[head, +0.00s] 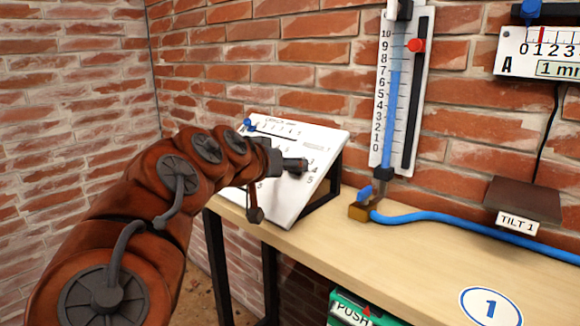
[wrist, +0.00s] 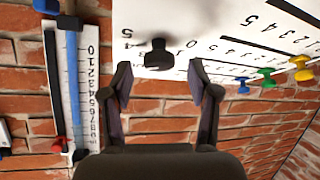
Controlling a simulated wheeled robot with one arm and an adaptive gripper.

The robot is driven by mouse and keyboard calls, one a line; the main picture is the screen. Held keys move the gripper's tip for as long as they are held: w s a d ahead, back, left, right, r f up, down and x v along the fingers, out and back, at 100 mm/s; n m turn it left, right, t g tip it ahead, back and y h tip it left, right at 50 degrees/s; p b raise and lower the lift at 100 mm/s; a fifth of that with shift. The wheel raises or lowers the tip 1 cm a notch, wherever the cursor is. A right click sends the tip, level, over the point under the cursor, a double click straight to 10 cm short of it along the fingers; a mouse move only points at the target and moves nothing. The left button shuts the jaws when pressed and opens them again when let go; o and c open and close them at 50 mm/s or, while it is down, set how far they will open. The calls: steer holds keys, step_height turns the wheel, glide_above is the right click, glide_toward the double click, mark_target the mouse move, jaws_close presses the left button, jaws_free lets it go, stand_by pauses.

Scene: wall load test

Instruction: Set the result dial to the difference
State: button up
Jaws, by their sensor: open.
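The result dial (wrist: 158,55) is a dark round knob on the white sloping board (wrist: 190,20), with printed numbers near it. In the wrist view it stands just ahead of and between the two fingertips of my gripper (wrist: 158,82). My gripper is open and empty, with clear space between finger and knob on both sides. In the head view the board (head: 325,145) stands on the bench, and my arm and gripper cover much of it. The dial's exact setting cannot be read.
A tall wall gauge (head: 384,130) has a blue column and a red marker (head: 416,45) near 9. A ruler panel (head: 540,48) marked A hangs at upper right. Blue (wrist: 242,85), green (wrist: 266,78) and yellow (wrist: 301,68) pegs line the board. A blue hose (head: 440,218) crosses the wooden bench (head: 400,255).

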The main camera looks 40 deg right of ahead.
steer(key=v, duration=0.5)
steer(key=shift+a, duration=0.15)
